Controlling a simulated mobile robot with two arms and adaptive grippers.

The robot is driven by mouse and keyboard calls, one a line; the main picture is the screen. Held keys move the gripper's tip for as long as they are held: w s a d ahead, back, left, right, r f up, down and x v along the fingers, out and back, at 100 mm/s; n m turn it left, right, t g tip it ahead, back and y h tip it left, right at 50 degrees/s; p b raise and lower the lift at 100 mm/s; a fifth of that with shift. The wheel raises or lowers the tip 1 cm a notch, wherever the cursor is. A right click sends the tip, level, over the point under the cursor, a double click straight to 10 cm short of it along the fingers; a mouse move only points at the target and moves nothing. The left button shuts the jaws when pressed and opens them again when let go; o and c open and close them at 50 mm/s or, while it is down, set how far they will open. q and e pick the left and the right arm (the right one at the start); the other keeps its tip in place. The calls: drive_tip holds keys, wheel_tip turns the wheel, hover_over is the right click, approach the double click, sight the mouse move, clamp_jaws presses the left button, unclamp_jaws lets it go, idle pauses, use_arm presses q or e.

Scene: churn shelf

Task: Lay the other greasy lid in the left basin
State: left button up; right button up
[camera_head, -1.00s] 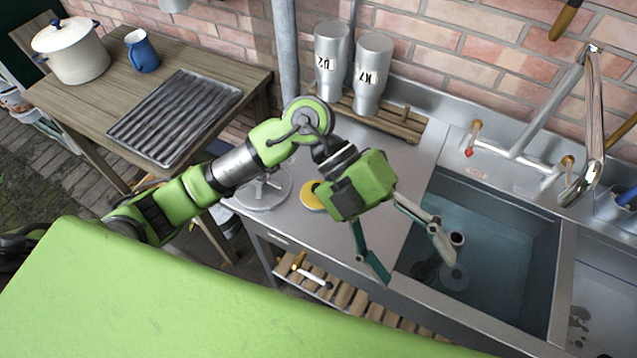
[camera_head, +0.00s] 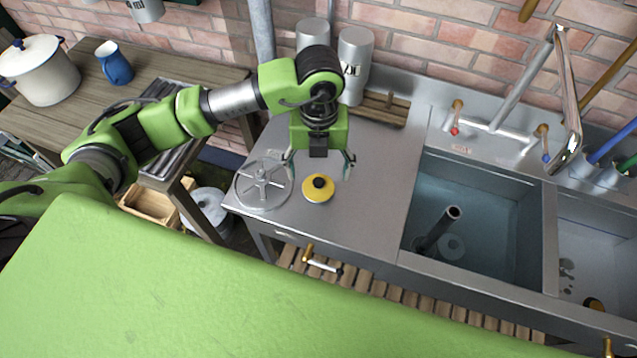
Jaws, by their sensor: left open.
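A round yellow lid (camera_head: 313,195) with a black knob lies on the steel counter (camera_head: 375,205). A grey metal disc with spokes (camera_head: 262,186) lies just left of it. My left gripper (camera_head: 320,165) is open and empty, pointing down just behind and above the yellow lid, with its fingers spread. The left basin (camera_head: 490,190) is to the right of the counter. It looks filled with bluish water, and an upright tube (camera_head: 440,228) stands in it beside a round fitting. My right gripper is not in view.
Two metal cups (camera_head: 354,60) stand upside down on a wooden rack behind my left arm. A tap (camera_head: 572,90) arches behind the basins. The right basin (camera_head: 600,235) has a yellow-and-black item (camera_head: 594,304) at its front. The counter between lid and basin is clear.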

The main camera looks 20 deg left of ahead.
sight(318, 181)
use_arm(q)
drive_tip(key=f, duration=0.1)
drive_tip(key=f+p, duration=0.1)
drive_tip(key=f, duration=0.1)
drive_tip(key=f+p, duration=0.1)
drive_tip(key=f, duration=0.1)
drive_tip(key=shift+w+a+f, duration=0.15)
drive_tip(key=shift+w+f, duration=0.1)
drive_tip(key=shift+w, duration=0.1)
drive_tip(key=shift+f, duration=0.25)
drive_tip(key=c, duration=1.2)
drive_tip(key=shift+c, duration=0.5)
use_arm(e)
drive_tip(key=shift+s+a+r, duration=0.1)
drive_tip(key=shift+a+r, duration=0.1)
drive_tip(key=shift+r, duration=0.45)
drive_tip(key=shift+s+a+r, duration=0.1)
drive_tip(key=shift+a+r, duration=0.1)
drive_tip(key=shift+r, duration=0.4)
use_arm(q)
drive_tip(key=shift+r, duration=0.1)
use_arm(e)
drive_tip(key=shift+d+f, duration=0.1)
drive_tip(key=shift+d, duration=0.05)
